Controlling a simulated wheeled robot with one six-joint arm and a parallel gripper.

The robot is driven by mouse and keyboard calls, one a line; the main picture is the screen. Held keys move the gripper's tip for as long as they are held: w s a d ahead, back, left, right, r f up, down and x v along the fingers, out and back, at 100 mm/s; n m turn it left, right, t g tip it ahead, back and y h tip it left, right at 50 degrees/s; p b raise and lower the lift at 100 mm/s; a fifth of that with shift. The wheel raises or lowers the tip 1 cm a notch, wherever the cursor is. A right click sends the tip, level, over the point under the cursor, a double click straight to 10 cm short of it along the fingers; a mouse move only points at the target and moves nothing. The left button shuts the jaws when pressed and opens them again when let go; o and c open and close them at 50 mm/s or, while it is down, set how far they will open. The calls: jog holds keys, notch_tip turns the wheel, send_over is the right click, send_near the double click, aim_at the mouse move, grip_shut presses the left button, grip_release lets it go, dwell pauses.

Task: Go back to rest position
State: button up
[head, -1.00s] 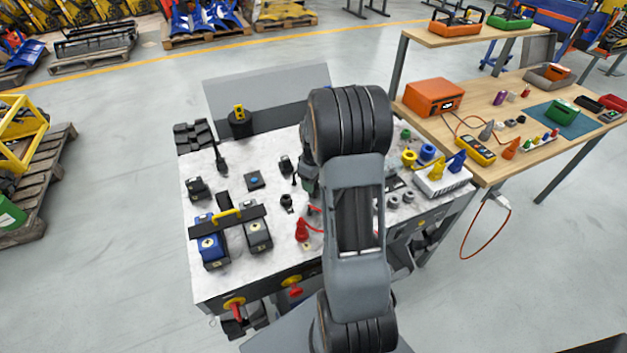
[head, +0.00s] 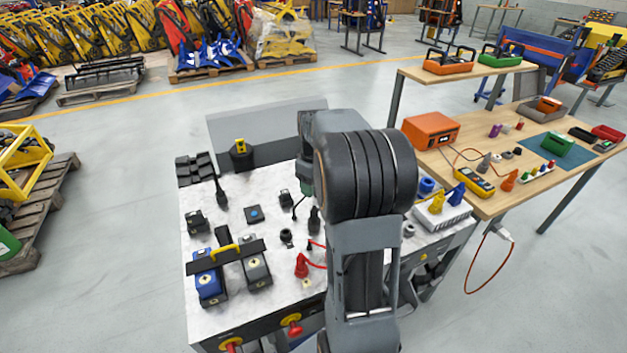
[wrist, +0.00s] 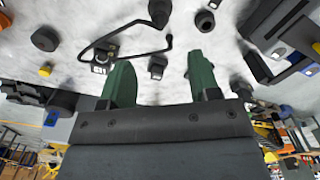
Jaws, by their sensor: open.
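My gripper (wrist: 161,72) shows in the wrist view with its two green fingers apart and nothing held between them. It is over the white top of the carrier (head: 265,215), and that view looks upside down. A black connector with a bent cable (wrist: 112,50) lies just beyond the fingers. In the head view my dark grey arm stands in front of the carrier's right part, and only a bit of green gripper shows beside it. Part of the carrier top behind the arm is hidden.
The carrier bears a blue block with a yellow handle (head: 209,283), red plugs (head: 301,266), a black cylinder (head: 241,158) and a white box with yellow and blue plugs (head: 443,216). A wooden bench (head: 500,195) with an orange box (head: 431,130) stands right. Grey floor lies left.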

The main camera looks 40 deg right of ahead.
jog(key=shift+r, duration=0.55)
jog(key=s+a+r+m+t, duration=0.1)
jog(key=s+a, duration=0.6)
jog(key=a, duration=0.2)
jog(key=s+a+r+m+t+p, duration=0.1)
jog(key=s+a+m+t, duration=0.1)
jog(key=s+a, duration=0.5)
jog(key=a, duration=0.3)
jog(key=shift+s+r+m+t, duration=0.15)
jog(key=shift+r+m+t, duration=0.05)
jog(key=shift+m+t, duration=0.1)
jog(key=shift+a, duration=0.1)
dwell(0.6)
